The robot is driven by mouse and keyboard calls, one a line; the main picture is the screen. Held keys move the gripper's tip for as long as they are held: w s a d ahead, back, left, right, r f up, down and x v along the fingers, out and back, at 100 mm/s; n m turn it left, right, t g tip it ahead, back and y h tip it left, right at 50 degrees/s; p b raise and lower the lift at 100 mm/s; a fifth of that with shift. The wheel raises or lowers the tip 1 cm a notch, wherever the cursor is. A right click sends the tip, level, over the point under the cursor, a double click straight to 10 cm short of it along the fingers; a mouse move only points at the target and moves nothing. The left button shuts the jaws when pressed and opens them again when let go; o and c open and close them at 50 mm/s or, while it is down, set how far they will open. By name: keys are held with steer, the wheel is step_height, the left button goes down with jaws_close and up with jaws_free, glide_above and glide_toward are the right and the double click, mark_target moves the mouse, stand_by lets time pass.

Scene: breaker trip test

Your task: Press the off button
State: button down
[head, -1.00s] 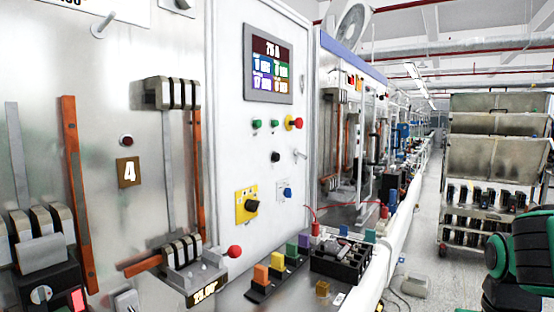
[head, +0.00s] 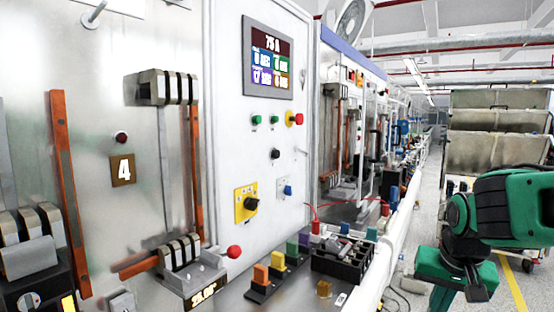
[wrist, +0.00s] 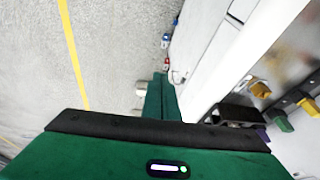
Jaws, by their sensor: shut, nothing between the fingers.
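Several buttons show on the white panel (head: 225,150) in the head view; no readable label tells which is the off button. A red knob (head: 234,252) stands out near the bench, and a small dark red button (head: 122,138) is on the metal panel at left. My gripper (wrist: 161,78) shows green and shut in the wrist view, over the floor and apart from the panel.
A display (head: 268,62) is on the panel. A yellow rotary switch (head: 245,204) is lower down. Coloured blocks (head: 278,262) and a black tray (head: 340,260) crowd the bench. A metal trolley (head: 497,115) stands behind my arm at right. The aisle floor is open.

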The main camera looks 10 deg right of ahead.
mark_target(276, 154)
steer(key=w+a+r+m+t, duration=0.1)
steer(key=w+a+r+t, duration=0.2)
steer(key=w+r, duration=0.6)
steer(key=w+a+r+m+t, duration=0.15)
steer(key=w+r+t, duration=0.25)
steer(key=w, duration=0.8)
steer(key=w+a+r+m+t+y, duration=0.1)
steer(key=w+a+r+t, duration=0.4)
steer(key=w+a+r, duration=0.6)
step_height(276, 154, up, 3)
steer(key=shift+w+a+f+y, duration=0.15)
steer(key=shift+w+a+y, duration=0.1)
steer(key=shift+y, duration=0.15)
steer(key=shift+w+a, duration=0.1)
steer(key=w+a, duration=0.6)
steer(key=shift+w+a, duration=0.15)
steer(key=shift+w+a, duration=0.1)
steer(key=shift+a, duration=0.05)
